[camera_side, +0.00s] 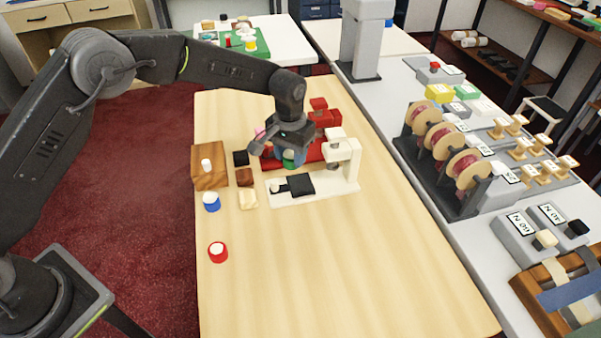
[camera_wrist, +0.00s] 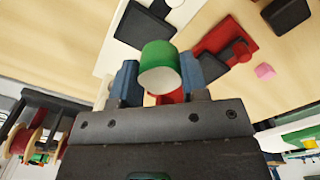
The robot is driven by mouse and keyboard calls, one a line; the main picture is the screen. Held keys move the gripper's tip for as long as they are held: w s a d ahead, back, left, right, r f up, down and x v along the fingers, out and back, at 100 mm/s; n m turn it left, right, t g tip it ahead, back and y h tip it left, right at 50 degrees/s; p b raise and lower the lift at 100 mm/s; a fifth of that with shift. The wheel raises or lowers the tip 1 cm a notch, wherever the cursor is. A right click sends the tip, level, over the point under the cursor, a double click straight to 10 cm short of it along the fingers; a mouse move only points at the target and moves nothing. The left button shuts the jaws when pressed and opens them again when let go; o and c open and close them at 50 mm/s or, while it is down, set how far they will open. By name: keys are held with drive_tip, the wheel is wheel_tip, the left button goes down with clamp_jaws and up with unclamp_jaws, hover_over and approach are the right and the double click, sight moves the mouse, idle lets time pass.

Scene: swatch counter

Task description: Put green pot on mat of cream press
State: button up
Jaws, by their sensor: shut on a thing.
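My gripper (camera_wrist: 158,92) is shut on the green pot (camera_wrist: 157,55), which sits between its two blue fingers with a pale end face toward the wrist camera. In the side view my gripper (camera_side: 282,153) is above the table behind the cream press, and only a sliver of the green pot (camera_side: 289,163) shows. The cream press (camera_side: 341,152) has a flat base and an upright head at its right. Its black mat (camera_side: 301,186) lies on the base and looks bare. The mat also shows at the wrist view's upper left (camera_wrist: 146,27).
A red press (camera_side: 322,114) stands close behind the cream one. A pink block (camera_wrist: 264,71) lies near it. A wooden box (camera_side: 209,168), dark and cream swatches, a blue pot (camera_side: 211,204) and a red pot (camera_side: 217,254) are at the left. The front table is clear.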

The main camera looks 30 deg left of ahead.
sight(301, 183)
drive_tip(key=shift+w+d+f, duration=0.15)
drive_tip(key=shift+d+f, duration=0.25)
drive_tip(key=shift+d, duration=0.2)
drive_tip(key=shift+w+d+f, duration=0.1)
drive_tip(key=shift+d+f, duration=0.25)
drive_tip(key=shift+d, duration=0.25)
drive_tip(key=shift+f, duration=1.95)
drive_tip(key=shift+f, duration=0.1)
drive_tip(key=o, duration=0.9)
